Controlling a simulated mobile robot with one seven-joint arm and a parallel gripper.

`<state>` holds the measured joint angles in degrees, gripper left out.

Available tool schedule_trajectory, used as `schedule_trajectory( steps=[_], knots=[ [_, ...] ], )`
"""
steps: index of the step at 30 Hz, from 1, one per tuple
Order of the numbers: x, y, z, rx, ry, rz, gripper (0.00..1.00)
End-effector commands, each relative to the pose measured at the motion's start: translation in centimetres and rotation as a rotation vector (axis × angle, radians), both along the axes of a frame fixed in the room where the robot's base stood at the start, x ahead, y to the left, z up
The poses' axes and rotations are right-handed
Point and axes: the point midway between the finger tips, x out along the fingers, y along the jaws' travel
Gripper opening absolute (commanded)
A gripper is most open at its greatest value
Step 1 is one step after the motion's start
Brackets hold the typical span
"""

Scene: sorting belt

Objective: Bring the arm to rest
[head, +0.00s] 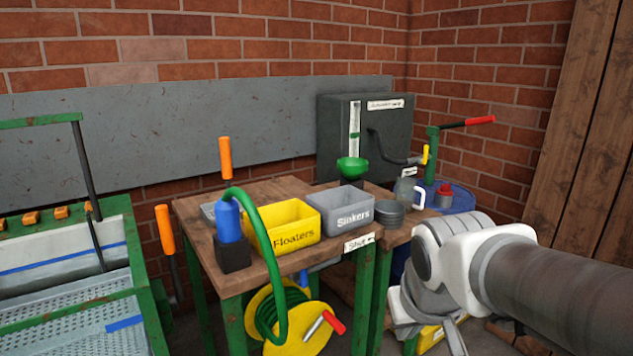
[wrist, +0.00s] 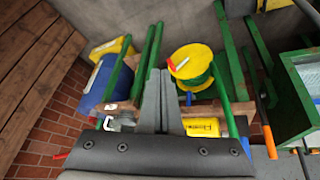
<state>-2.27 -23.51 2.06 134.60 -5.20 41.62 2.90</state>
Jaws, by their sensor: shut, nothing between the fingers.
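My gripper (wrist: 160,76) shows in the wrist view with its two grey fingers together and nothing between them. In the head view my arm reaches in from the right edge, in front of the wooden table's right side, and its wrist bends down toward the bottom edge. The fingertips are not clearly visible there. The wrist view looks at the scene upside down, with the yellow hose reel (wrist: 190,62) and the green table legs beyond the fingers. No contact between my gripper and any object shows.
A blue drum (head: 455,197) with a green pump stands behind my arm. A green-framed belt trough (head: 70,290) is at left. Wooden planks (head: 585,140) stand at right.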

Motion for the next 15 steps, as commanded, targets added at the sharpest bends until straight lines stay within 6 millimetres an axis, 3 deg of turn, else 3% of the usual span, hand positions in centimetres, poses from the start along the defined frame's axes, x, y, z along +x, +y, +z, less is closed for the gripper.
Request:
schedule_trajectory(
  steps=[3,9,11,15],
  knots=[
    [-3.5,-0.7,0.8,0.024,-0.011,-0.029,0.00],
    [-8.2,-1.1,0.9,0.064,-0.014,-0.055,0.00],
    [-9.4,-1.1,0.8,0.075,-0.016,-0.061,0.00],
    [-9.5,-1.1,4.4,0.076,-0.010,-0.060,0.00]
  ],
)
